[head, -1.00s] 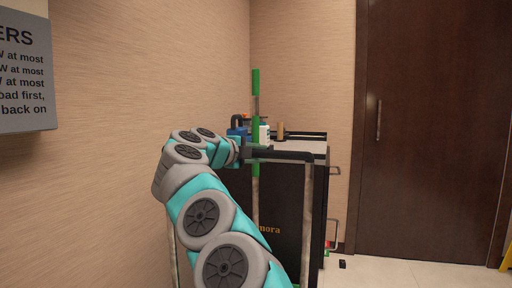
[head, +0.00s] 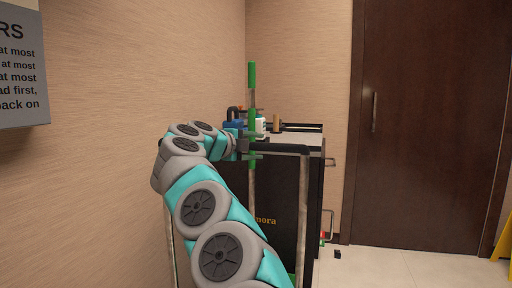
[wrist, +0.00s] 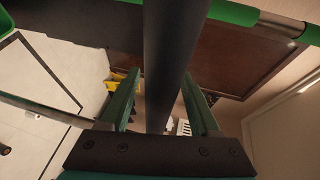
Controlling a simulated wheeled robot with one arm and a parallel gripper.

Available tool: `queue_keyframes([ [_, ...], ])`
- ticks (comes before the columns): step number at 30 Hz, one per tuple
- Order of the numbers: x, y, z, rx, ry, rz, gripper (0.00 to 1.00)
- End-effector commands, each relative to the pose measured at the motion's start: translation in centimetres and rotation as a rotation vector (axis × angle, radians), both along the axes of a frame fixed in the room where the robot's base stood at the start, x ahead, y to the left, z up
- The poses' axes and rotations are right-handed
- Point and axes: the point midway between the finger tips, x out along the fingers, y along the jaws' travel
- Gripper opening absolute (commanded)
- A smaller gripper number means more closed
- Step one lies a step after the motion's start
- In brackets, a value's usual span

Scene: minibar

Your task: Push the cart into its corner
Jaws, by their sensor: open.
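The cart (head: 287,190) is a dark, box-like trolley with gold lettering on its near panel. It stands close to the left wall, near the corner. Its black handle bar (head: 285,149) runs across the near top edge. My gripper (head: 246,145) is at the left part of this bar, with my arm coming up from below. In the wrist view, the bar (wrist: 172,50) passes between the two open green fingers of my gripper (wrist: 160,78). I cannot tell whether the fingers touch it. The cart's lower left is hidden by my arm.
A green-and-pale pole (head: 252,76) stands upright by the handle. Bottles (head: 261,124) stand on the cart top. A dark door (head: 430,130) is right of the corner. A small black object (head: 337,254) lies on the floor right of the cart. A yellow object (head: 503,240) is far right.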

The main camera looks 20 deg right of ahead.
Motion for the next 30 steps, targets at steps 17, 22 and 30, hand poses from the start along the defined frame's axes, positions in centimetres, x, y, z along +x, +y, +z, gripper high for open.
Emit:
queue_keyframes([
  [17,-3.0,5.2,1.0,-0.002,0.002,0.004,0.63],
  [22,-3.8,6.4,1.4,0.0,0.0,0.0,0.63],
  [30,-3.9,6.5,1.4,0.0,0.0,-0.001,0.63],
])
